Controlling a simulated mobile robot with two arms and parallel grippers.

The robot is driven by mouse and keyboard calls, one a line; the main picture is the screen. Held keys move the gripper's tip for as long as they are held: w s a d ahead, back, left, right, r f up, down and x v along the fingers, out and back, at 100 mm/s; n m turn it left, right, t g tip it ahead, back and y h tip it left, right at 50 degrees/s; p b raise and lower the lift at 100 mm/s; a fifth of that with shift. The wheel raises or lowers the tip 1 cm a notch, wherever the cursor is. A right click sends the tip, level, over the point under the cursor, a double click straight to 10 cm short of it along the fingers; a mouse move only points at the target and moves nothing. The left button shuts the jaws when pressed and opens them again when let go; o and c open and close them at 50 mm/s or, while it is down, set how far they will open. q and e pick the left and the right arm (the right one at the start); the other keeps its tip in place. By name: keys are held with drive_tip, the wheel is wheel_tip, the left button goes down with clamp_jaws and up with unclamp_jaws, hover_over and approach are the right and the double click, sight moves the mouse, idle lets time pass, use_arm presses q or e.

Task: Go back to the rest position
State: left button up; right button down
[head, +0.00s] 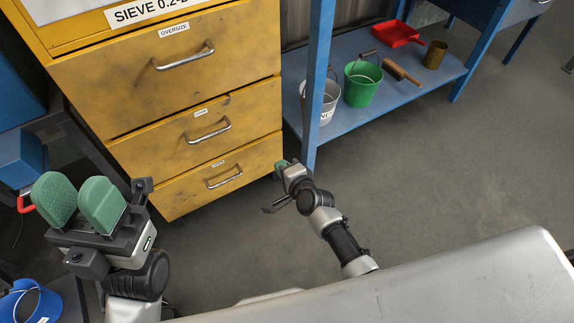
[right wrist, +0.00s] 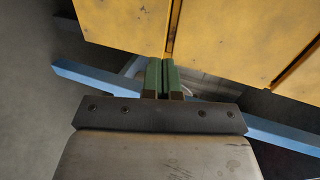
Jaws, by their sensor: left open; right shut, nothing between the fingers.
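My left gripper (head: 80,202) is at the left of the head view, its two green finger pads apart and nothing between them. It stands in front of the yellow drawer cabinet, to its left. My right gripper (head: 282,165) is small in the head view, by the lower right corner of the cabinet. In the right wrist view its green fingers (right wrist: 162,78) are side by side and closed, holding nothing. I cannot tell whether they touch the cabinet.
The yellow cabinet (head: 128,88) has three shut drawers with metal handles. A blue bench (head: 355,112) bears a green bucket (head: 362,87), a grey bucket (head: 328,106), a brush (head: 400,72), a red dustpan (head: 400,34) and a brass cup (head: 435,54). Open floor lies at right.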

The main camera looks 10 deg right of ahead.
drive_tip(key=shift+v, duration=1)
